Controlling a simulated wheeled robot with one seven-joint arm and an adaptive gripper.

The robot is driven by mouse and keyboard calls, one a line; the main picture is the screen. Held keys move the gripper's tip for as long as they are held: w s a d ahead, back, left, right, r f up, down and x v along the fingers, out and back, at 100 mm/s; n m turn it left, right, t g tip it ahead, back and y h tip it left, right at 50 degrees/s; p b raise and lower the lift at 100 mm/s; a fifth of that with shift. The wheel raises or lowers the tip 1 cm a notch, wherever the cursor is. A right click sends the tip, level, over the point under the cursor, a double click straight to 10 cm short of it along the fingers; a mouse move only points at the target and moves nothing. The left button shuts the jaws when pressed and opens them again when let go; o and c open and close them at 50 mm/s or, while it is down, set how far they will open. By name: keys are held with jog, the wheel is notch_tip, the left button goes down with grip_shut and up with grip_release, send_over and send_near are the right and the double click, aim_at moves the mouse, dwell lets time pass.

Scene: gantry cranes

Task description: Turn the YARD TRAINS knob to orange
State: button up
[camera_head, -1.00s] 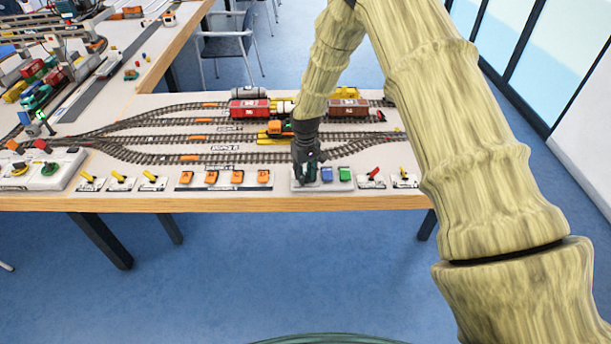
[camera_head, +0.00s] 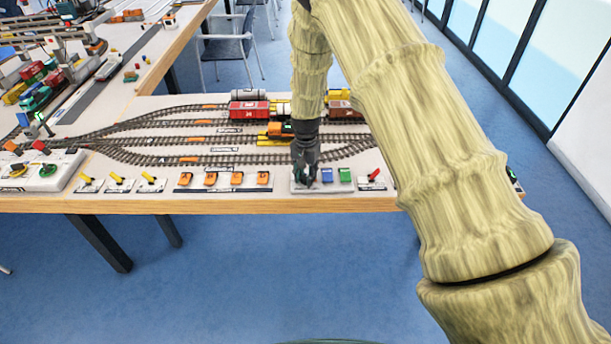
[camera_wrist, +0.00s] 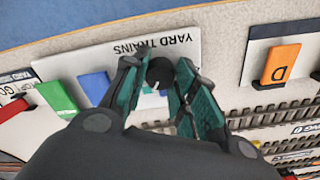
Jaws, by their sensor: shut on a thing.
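The YARD TRAINS panel (camera_wrist: 190,60) is a white plate at the table's front edge; it also shows in the head view (camera_head: 296,188). Its round black knob (camera_wrist: 160,73) has a white pointer mark. My gripper (camera_wrist: 158,80) is shut on the knob, with a green finger on each side of it; in the head view my gripper (camera_head: 305,178) reaches down onto the panel's left end. A blue block (camera_wrist: 95,86) and a green block (camera_wrist: 57,98) stand on the same panel. In the head view the gripper hides the knob.
Orange blocks (camera_head: 237,178) stand in a row left of the panel, one lettered D (camera_wrist: 283,63) in the wrist view. A red lever (camera_head: 374,173) is to the right. Tracks with a red wagon (camera_head: 250,109) and an orange locomotive (camera_head: 280,129) lie behind. My arm covers the right side.

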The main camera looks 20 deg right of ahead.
aim_at(305, 177)
jog(key=m, duration=0.4)
jog(key=shift+m, duration=2.1)
jog(key=o, duration=1)
jog(key=shift+o, duration=0.2)
jog(key=shift+r, duration=0.1)
notch_tip(305, 177, up, 12)
